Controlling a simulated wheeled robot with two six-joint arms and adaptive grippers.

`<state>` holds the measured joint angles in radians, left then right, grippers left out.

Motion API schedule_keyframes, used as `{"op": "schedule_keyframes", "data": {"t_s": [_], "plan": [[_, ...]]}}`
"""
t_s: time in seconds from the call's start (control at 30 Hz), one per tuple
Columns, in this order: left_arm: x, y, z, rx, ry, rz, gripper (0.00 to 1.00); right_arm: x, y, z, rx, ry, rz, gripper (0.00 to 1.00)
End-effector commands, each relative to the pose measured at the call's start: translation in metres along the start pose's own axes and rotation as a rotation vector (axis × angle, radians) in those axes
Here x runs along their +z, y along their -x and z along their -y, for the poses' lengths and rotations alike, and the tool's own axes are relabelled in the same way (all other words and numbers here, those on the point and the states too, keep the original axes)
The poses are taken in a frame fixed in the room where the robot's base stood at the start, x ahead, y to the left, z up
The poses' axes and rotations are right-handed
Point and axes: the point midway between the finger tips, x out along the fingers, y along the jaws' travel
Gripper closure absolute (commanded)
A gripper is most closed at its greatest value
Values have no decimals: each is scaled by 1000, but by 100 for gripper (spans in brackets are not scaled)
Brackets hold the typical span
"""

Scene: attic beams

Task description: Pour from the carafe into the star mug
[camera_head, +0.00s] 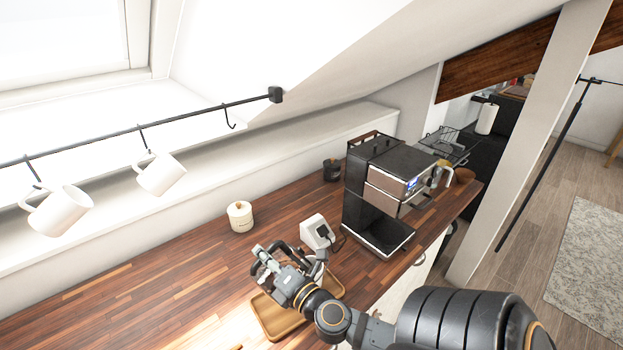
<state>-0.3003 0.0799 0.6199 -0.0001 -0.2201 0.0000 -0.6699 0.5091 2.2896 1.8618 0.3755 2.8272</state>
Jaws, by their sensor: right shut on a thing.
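I cannot pick out the carafe for certain. Two white mugs hang from a rail at the left: one mug (60,210) near the edge and one mug (161,174) to its right. I see no star on either. My left gripper is not in view.
The wooden tray (270,318) lies partly under my right arm. A white lidded jar (240,216) and a dark jar (332,170) stand near the wall. The counter's left side (130,290) is clear.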

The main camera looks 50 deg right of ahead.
Motion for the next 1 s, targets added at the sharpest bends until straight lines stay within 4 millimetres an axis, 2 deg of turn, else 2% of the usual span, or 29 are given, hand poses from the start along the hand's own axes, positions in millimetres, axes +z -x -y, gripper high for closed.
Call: {"op": "schedule_keyframes", "data": {"t_s": [1.0], "plan": [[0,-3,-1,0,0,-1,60,-1,2,-3,5,-42,-2,100]]}}
